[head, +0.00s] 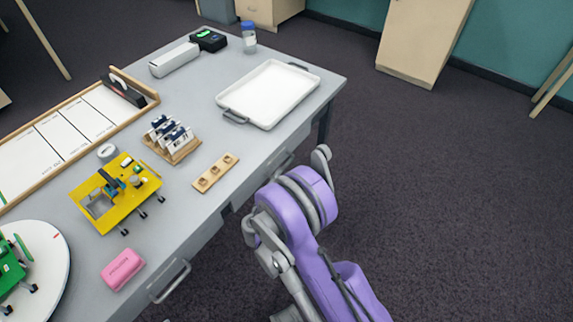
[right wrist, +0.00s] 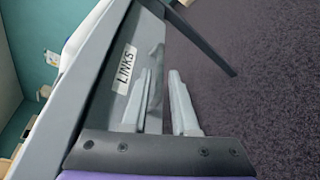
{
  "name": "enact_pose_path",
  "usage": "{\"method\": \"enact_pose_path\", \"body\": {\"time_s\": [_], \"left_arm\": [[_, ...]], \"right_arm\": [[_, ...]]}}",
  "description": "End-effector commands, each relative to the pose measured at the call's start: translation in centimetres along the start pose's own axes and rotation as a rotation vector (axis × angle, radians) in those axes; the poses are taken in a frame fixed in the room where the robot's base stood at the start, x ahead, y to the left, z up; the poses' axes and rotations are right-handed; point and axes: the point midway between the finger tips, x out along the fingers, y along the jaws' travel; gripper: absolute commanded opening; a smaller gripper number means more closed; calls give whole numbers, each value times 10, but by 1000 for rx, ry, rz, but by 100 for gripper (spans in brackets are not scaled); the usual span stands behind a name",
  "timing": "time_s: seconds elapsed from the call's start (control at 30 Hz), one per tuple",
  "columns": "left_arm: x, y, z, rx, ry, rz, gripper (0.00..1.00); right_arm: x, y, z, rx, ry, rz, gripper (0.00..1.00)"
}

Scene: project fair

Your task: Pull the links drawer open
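The links drawer (right wrist: 131,58) shows in the right wrist view as a grey front with a white "LINKS" label (right wrist: 124,69). In the head view, the table's front edge by my right wrist looks flush, with a grey handle (head: 281,164) partly showing there. My right gripper (right wrist: 159,72) is open, its two pale fingers apart and pointing at the drawer front beside the label. In the head view my purple right wrist hides the fingertips. My left gripper is not in view.
The grey table (head: 215,150) holds a white tray (head: 268,93), a wooden rack (head: 171,141), a yellow model (head: 115,193) and a pink case (head: 122,269). Another drawer handle (head: 170,281) is at the front left. The carpet (head: 430,190) to the right is clear.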

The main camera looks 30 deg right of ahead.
Motion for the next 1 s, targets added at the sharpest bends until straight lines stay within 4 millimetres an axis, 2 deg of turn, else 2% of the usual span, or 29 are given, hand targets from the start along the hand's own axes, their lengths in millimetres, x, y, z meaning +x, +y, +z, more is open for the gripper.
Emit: {"method": "enact_pose_path", "body": {"time_s": [0.1, 0.3, 0.5, 0.77, 0.93, 1.0], "left_arm": [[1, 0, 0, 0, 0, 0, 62], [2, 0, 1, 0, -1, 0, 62], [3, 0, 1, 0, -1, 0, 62], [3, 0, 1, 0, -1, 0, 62], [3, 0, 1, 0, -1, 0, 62], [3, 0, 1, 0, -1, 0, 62]], "right_arm": [[25, -1, 1, 1, -4, -2, 27], [57, -1, 0, 1, -1, -2, 27], [71, -1, 0, 1, 0, -1, 27], [72, 0, 0, 1, 1, -1, 27], [72, 0, 0, 1, 1, -1, 0], [72, 0, 0, 2, 1, -1, 0]]}}
